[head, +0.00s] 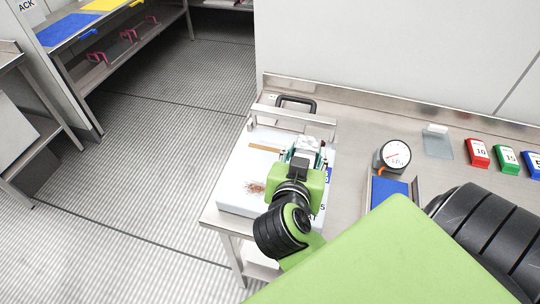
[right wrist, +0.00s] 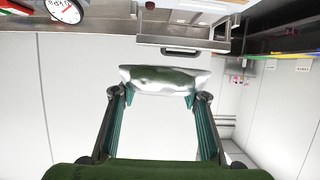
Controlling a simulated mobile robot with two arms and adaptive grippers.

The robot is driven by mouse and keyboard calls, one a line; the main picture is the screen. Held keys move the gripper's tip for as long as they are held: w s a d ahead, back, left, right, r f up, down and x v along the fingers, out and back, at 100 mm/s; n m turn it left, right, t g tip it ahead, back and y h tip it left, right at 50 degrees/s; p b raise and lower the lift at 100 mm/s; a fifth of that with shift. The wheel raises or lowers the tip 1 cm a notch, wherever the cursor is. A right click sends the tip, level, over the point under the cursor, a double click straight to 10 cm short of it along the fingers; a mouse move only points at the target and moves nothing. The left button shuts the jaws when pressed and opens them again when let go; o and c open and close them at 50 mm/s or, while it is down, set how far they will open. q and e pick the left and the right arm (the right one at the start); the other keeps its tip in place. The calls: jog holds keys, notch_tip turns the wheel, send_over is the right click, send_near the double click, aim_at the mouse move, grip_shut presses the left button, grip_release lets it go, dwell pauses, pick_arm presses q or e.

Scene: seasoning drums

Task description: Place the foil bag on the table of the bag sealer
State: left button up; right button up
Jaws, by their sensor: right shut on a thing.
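The bag sealer (head: 240,180) stands on the steel counter, with a pale flat table, a brown strip and a metal bar with a black handle at its back. My right gripper (head: 306,150) is over the right part of the sealer. In the right wrist view, the gripper (right wrist: 161,98) is shut on the silvery foil bag (right wrist: 165,78), which lies across between its fingertips. In the head view the gripper mostly hides the bag. I cannot tell whether the bag touches the sealer's table. My left gripper is not in view.
A round dial scale (head: 394,155) and a blue-bottomed tray (head: 390,190) are right of the sealer. Red (head: 477,153), green (head: 506,159) and blue number blocks stand further right. A wall runs behind the counter; open floor lies left.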

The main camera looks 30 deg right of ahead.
jog(key=b, duration=0.2)
jog(key=w+f+b, duration=0.1)
jog(key=b, duration=0.1)
jog(key=shift+w+d+f, duration=0.15)
jog(key=shift+d+f, duration=0.1)
jog(key=shift+d, duration=0.05)
jog(key=w+f, duration=0.2)
jog(key=w, duration=0.1)
jog(key=w+f+p, duration=0.1)
jog(key=w+f, duration=0.1)
jog(key=w, duration=0.2)
jog(key=w+f, duration=0.3)
jog(key=w, duration=0.1)
jog(key=shift+w+f, duration=0.4)
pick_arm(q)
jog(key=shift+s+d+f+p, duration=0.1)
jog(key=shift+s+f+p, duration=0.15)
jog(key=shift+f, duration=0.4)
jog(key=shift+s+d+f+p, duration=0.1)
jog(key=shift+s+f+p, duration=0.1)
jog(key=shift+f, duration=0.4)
pick_arm(e)
jog(key=shift+w+f, duration=0.15)
jog(key=shift+f, duration=1.65)
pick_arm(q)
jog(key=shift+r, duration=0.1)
pick_arm(e)
jog(key=shift+a+f, duration=0.1)
